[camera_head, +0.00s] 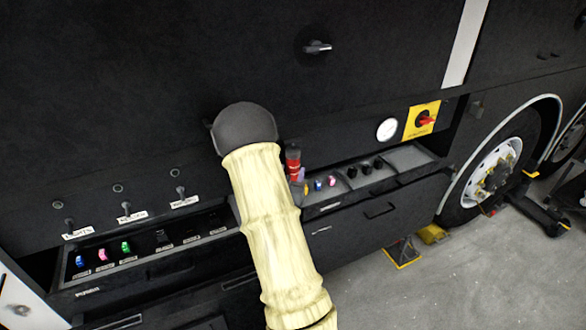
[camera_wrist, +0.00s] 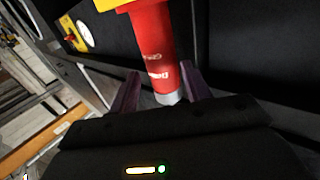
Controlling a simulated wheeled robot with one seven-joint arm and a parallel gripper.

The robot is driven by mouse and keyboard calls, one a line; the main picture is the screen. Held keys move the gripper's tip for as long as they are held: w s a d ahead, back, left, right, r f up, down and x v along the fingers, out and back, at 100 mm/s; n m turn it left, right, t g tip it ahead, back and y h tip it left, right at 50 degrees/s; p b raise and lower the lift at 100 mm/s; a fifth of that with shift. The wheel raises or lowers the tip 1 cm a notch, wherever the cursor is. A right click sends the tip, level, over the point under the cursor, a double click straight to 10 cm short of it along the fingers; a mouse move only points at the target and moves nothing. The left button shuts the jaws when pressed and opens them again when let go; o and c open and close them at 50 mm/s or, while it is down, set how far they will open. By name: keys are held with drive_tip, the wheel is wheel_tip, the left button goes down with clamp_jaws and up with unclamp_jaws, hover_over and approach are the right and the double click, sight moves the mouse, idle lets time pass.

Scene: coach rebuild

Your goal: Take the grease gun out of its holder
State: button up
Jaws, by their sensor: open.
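The grease gun (camera_wrist: 153,45) shows in the wrist view as a red cylinder with a yellow part at the top and a grey lower end. Its lower end lies between the two purple fingers of my gripper (camera_wrist: 160,82), which are open with space on both sides. I cannot tell whether either finger touches it. In the head view a red piece, likely the grease gun (camera_head: 293,163), shows just right of my pale arm, upright at the drawer. I cannot make out the holder.
Open drawers (camera_head: 150,262) with small coloured parts run along the dark coach side. A gauge (camera_head: 387,129) and a yellow panel with a red switch (camera_head: 422,120) are to the right. A wheel (camera_head: 492,170) stands further right.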

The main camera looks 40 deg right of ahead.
sight(291, 167)
drive_tip(key=p+x, duration=0.3)
drive_tip(key=x, duration=0.1)
drive_tip(key=shift+w+a+r, duration=0.1)
drive_tip(key=shift+r, duration=0.25)
drive_tip(key=shift+w+d+f, duration=0.15)
drive_tip(key=shift+w+d, duration=0.05)
drive_tip(key=shift+d, duration=0.05)
drive_tip(key=c, duration=0.8)
